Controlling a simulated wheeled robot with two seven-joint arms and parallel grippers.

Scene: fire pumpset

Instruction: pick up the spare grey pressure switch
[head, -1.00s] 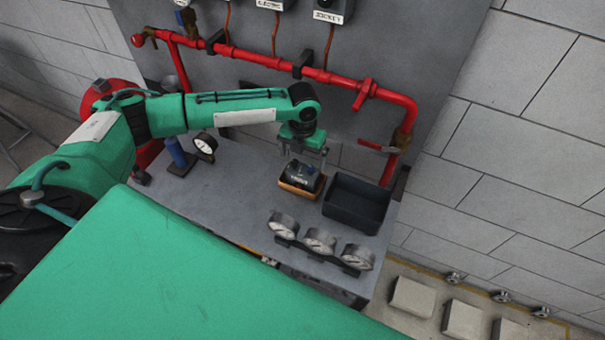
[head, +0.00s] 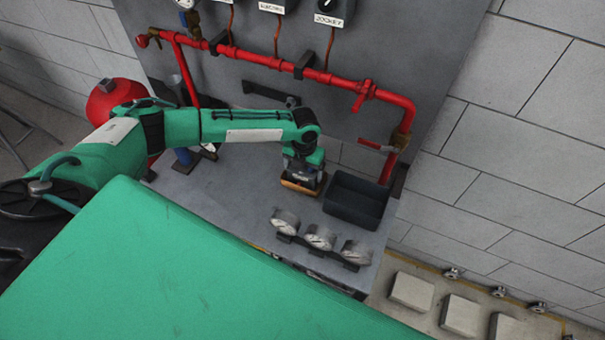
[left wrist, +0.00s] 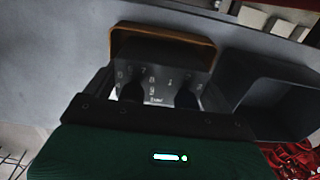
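The spare grey pressure switch (left wrist: 160,78) is a dark grey box with pale markings on its face, sitting in a small orange-brown tray (head: 298,187) on the grey bench. In the head view it is mostly hidden under my left gripper (head: 302,170), which is down over it from above. In the left wrist view the switch lies right in front of the left gripper (left wrist: 158,98). The fingers seem to reach along its two sides, but whether they touch or squeeze it is unclear. My right gripper is in neither view.
An open black bin (head: 355,200) stands just right of the tray. Three round gauges (head: 319,237) stand along the bench's front edge. A red pipe (head: 270,62) runs along the panel behind. A blue cylinder (head: 183,157) is at the left, partly behind my arm.

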